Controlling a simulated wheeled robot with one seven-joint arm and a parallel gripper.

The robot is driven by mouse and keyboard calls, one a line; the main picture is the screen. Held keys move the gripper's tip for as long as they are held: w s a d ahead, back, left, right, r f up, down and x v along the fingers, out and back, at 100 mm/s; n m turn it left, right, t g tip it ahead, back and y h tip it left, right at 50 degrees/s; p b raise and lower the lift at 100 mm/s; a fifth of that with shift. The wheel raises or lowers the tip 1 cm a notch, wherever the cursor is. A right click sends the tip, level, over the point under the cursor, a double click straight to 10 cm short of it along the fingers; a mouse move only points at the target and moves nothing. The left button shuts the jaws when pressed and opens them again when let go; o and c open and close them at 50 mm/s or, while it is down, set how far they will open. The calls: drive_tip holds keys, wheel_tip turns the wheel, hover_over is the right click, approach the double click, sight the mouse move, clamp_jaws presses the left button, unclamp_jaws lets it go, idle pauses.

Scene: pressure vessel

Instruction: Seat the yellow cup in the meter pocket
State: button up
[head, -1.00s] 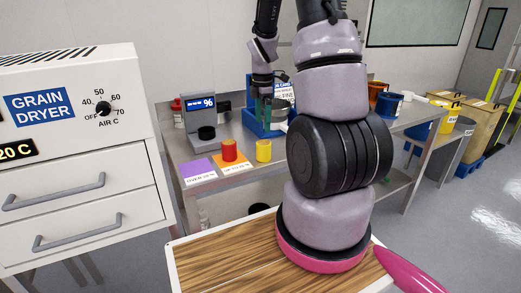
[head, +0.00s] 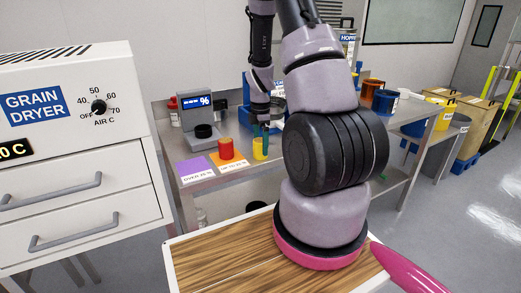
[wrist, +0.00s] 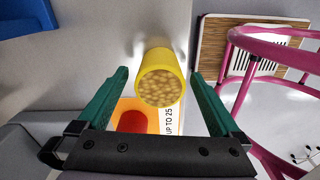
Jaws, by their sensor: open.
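The yellow cup (head: 259,150) stands on the metal bench, just right of the orange card. In the wrist view the yellow cup (wrist: 160,78) is full of pale round grains. My gripper (head: 262,128) points down at the cup, its green fingers open and empty. In the wrist view my gripper (wrist: 158,76) has one finger to each side of the cup, with a gap on both sides. The moisture meter (head: 197,112) stands at the back left of the bench, with a dark round pocket (head: 204,132) at its front. The inside of the pocket cannot be seen.
A red cup (head: 226,148) stands on the orange card (head: 232,164), close left of the yellow cup. A purple card (head: 196,169) lies further left. A blue bin is partly hidden behind my arm. The grain dryer (head: 75,150) stands at the left.

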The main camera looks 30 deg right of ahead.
drive_tip(key=shift+r, duration=0.1)
drive_tip(key=c, duration=1.5)
